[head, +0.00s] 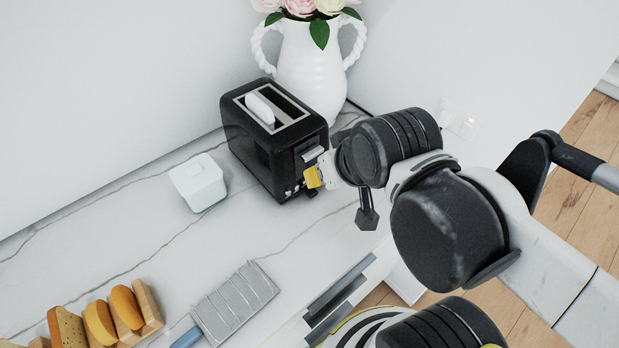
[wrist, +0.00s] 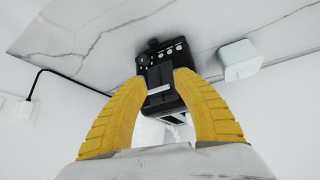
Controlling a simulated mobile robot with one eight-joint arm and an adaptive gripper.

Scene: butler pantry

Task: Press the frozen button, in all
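A black toaster (head: 262,143) stands on the marble counter, its control end facing my gripper. A white slab-like piece (head: 259,108) sits in one of its slots. In the wrist view the toaster (wrist: 159,72) appears upside down between my fingers, with a pale lever (wrist: 160,89) and several small round buttons (wrist: 166,50). Their labels are too small to read, so I cannot tell which is the frozen button. My gripper (wrist: 162,77) has its yellow fingertips apart with nothing held between them. In the head view its yellow finger (head: 313,177) is close by the control end; contact is unclear.
A white lidded box (head: 198,182) stands left of the toaster. A white vase (head: 311,68) with flowers is behind it. A bread rack (head: 148,305) and a slotted metal turner (head: 234,302) lie toward the front. The counter left of the box is clear.

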